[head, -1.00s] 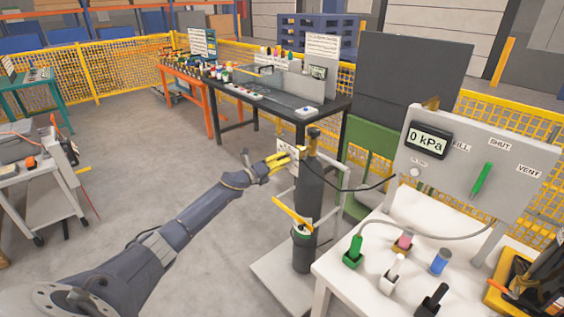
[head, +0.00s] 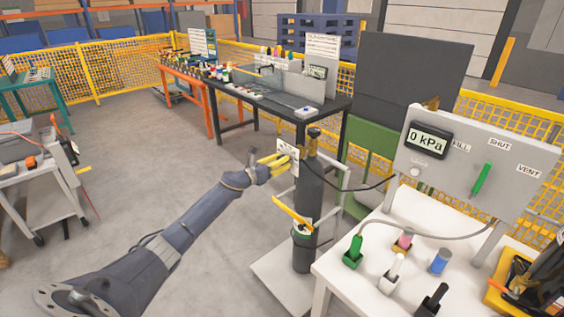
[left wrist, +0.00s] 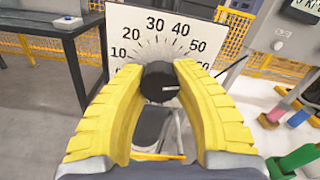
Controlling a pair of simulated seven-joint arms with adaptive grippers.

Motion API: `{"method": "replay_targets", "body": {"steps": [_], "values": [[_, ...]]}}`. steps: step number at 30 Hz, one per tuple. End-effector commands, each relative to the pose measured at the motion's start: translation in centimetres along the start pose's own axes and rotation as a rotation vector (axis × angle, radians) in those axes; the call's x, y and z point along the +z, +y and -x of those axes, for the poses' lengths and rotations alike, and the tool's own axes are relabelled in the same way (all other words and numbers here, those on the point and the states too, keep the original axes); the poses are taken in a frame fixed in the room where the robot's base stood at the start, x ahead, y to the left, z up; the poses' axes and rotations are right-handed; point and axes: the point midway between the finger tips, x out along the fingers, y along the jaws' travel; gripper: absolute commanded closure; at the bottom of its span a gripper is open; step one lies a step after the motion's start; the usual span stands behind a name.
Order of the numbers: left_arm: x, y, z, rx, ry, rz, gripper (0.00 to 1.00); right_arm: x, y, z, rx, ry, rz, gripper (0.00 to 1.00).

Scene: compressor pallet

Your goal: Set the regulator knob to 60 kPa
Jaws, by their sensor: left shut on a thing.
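The dial plate (left wrist: 184,22) shows numbers from 10 up to 50, with the end numbers partly covered by my fingers. The black regulator knob (left wrist: 158,82) sits in front of it, its white mark pointing right, near the 60 end. My left gripper (left wrist: 160,75) is shut on the knob, one yellow finger on each side. In the head view, my left gripper (head: 284,161) is at the plate beside the dark gas cylinder (head: 309,190). The knob is hidden there. The display (head: 428,140) reads 0 kPa. My right gripper is not in view.
A grey panel (head: 520,190) with a green lever (head: 481,179) stands over a white table (head: 345,285) at right. Several coloured fittings stand on that table. A black hose runs from the cylinder top to the panel. Open floor lies left of my arm.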

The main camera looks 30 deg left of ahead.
Motion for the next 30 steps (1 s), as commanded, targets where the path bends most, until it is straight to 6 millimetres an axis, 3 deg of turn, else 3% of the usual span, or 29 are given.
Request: {"method": "replay_targets", "body": {"steps": [17,18,25,30], "values": [[-0.79,-0.24,-0.02,-0.004,0.010,-0.021,1.00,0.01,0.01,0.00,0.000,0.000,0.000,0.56],[-0.80,-0.23,-0.01,-0.004,0.010,-0.021,0.67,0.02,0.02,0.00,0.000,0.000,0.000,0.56],[-0.46,-0.09,0.00,-0.001,0.006,-0.022,0.41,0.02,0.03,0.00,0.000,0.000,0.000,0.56],[-0.31,-0.04,0.01,-0.001,0.004,-0.022,0.41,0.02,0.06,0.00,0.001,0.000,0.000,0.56]]}}
